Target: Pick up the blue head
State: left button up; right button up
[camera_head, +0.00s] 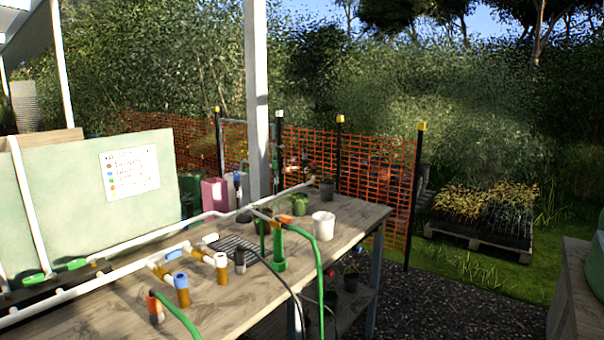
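A blue head (180,279) caps a short brown tube (183,298) that stands upright on the wooden table near its front. A smaller light blue piece (171,255) shows just behind it among the white pipe fittings; I cannot tell whether it is also a head. Neither of my grippers is in view.
On the wooden table (245,312) stand a brown-and-white tube (221,268), an orange-topped piece (155,308), a white cup (323,226), a green tube stand (280,255) and a dark rack. A green hose (318,268) and black cable drape over the front edge.

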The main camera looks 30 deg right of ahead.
aim_at(236, 176)
jog(key=z, duration=0.5)
jog(key=i+l+u, duration=0.1)
jog(key=u, duration=0.25)
jog(key=i+l+u, duration=0.1)
jog(key=u, duration=0.3)
jog(key=i+l+u, duration=0.15)
jog(key=u, duration=0.2)
jog(key=i+l+u, duration=0.1)
jog(key=l, duration=0.25)
jog(key=i+l+u, duration=0.1)
jog(key=l, duration=0.25)
jog(key=i+l, duration=0.2)
jog(key=l, duration=0.2)
jog(key=i+l+u, duration=0.15)
jog(key=l, duration=0.2)
jog(key=i+l+u, duration=0.1)
jog(key=l, duration=0.3)
